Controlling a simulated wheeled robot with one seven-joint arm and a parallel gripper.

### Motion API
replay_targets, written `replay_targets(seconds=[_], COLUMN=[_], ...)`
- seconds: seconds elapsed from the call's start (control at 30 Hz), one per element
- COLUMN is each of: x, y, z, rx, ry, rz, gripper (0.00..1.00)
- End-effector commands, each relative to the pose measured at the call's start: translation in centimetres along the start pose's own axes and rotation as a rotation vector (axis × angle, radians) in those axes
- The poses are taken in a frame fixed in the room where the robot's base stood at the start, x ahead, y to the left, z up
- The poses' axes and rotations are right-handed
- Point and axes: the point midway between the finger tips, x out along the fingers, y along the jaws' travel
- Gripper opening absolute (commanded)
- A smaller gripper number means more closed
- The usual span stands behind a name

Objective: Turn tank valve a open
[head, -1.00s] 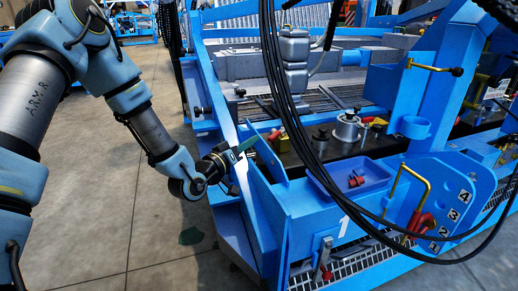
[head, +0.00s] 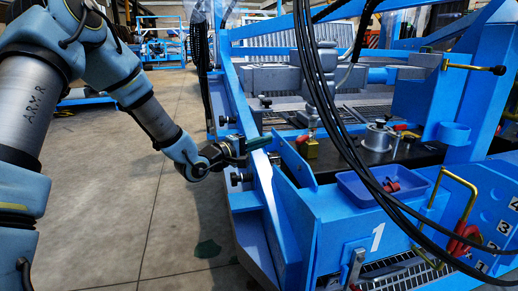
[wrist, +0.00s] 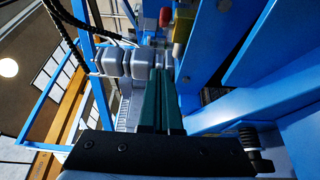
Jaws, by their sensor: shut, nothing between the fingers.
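No label marks tank valve a, so I cannot tell which fitting it is. Candidates in the head view are a brass lever with a black knob (head: 475,68), a bent brass handle (head: 459,190) at the right, and a red-topped yellow fitting (head: 312,146) just right of my gripper. My gripper (head: 257,143) is shut and empty, its green fingers pointing right over the blue frame's left edge. In the wrist view the green fingers (wrist: 160,100) lie together; red (wrist: 165,18) and yellow (wrist: 181,28) pieces show beyond them, apart from the tips.
A blue upright plate (head: 293,160) stands close right of the fingers. Black cables (head: 335,120) hang across the frame. A blue tray (head: 365,193) holds red parts. Dark knobs (head: 240,178) stick out of the frame's left side. The concrete floor (head: 110,190) at left is clear.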

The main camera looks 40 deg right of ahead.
Motion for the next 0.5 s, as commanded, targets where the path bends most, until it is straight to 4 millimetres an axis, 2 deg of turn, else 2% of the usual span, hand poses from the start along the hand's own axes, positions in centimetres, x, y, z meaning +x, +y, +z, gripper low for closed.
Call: replay_targets(seconds=[0.03, 0.23, 0.5], x=[1.2, 5.2, 6.0], y=[-0.3, -0.3, -0.1], z=[0.1, 0.2, 3.4], rx=[0.002, 0.002, 0.002], ry=[-0.003, -0.003, -0.003], rz=[0.003, 0.003, 0.001], gripper=[0.00, 0.00, 0.00])
